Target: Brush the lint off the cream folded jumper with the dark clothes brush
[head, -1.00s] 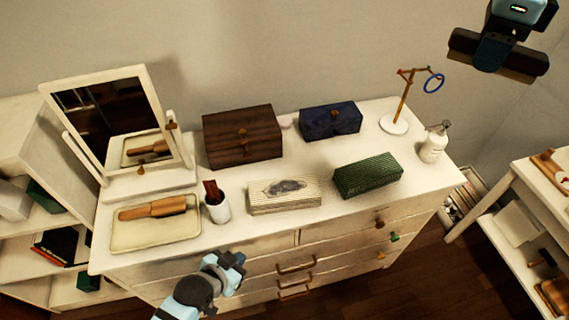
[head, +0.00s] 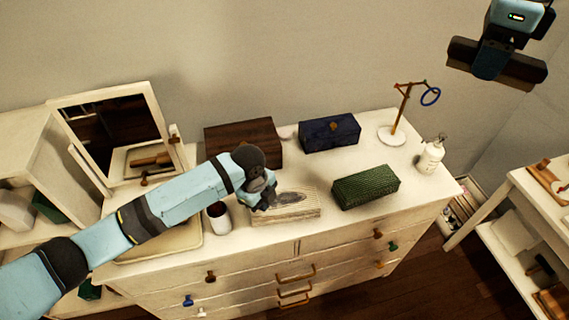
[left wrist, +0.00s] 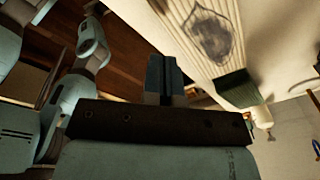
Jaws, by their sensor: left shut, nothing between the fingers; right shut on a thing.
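The cream folded jumper (head: 300,213) lies on the dresser top, ribbed, with a grey lint patch (head: 293,198) on it. It also shows at the top of the left wrist view (left wrist: 190,12), where the patch looks dark grey. My left gripper (head: 264,200) is shut and empty at the jumper's left end, covering that corner; I cannot tell whether it touches. Its closed fingers show in the left wrist view (left wrist: 165,78). My right gripper (head: 497,68) is up at the top right, far from the jumper, shut on what looks like the dark clothes brush (head: 465,58), a dark bar with a brown lower edge.
A green ribbed box (head: 366,187) lies right of the jumper. Behind are a brown box (head: 262,135) and a navy box (head: 330,132). A white cup (head: 218,219) stands close under my left arm. A bottle (head: 431,154) and ring stand (head: 392,135) are at the right end.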

